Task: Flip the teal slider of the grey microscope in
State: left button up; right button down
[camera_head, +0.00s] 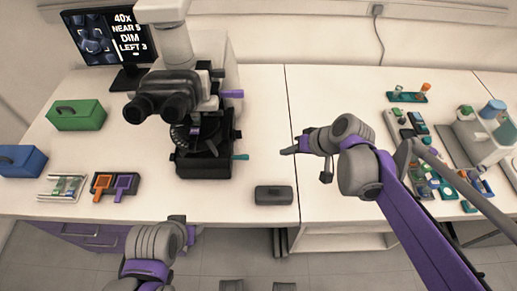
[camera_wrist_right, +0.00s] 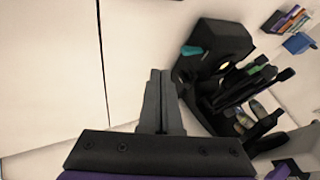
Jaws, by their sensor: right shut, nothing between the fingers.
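The grey microscope (camera_head: 180,85) stands on the bench left of centre, with a black stage and base. Its teal slider (camera_head: 240,157) sticks out at the right side of the black base; it also shows in the right wrist view (camera_wrist_right: 191,50). My right gripper (camera_head: 286,151) is to the right of the slider, pointing left towards it, with a gap between. In the right wrist view its fingers (camera_wrist_right: 160,76) are together and empty, with the slider ahead and to the right. My left gripper (camera_head: 180,222) is low in front of the bench; its fingers are not clear.
A dark grey block (camera_head: 273,195) lies near the front edge. A purple knob (camera_head: 232,94) juts from the microscope's right. A monitor (camera_head: 105,35), green box (camera_head: 76,115), blue box (camera_head: 20,161) and slide holder (camera_head: 115,185) stand left. Small parts crowd the right bench.

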aim_at(246, 157)
jog(key=shift+s, duration=0.2)
jog(key=b+x, duration=0.1)
jog(key=x, duration=0.9)
jog(key=shift+w+a+f, duration=0.2)
jog(key=shift+a, duration=0.05)
jog(key=shift+s+a+r, duration=0.1)
jog(key=shift+a+r, duration=0.1)
jog(key=shift+a, duration=1.6)
jog(key=shift+a, duration=1.5)
jog(key=shift+d, duration=0.1)
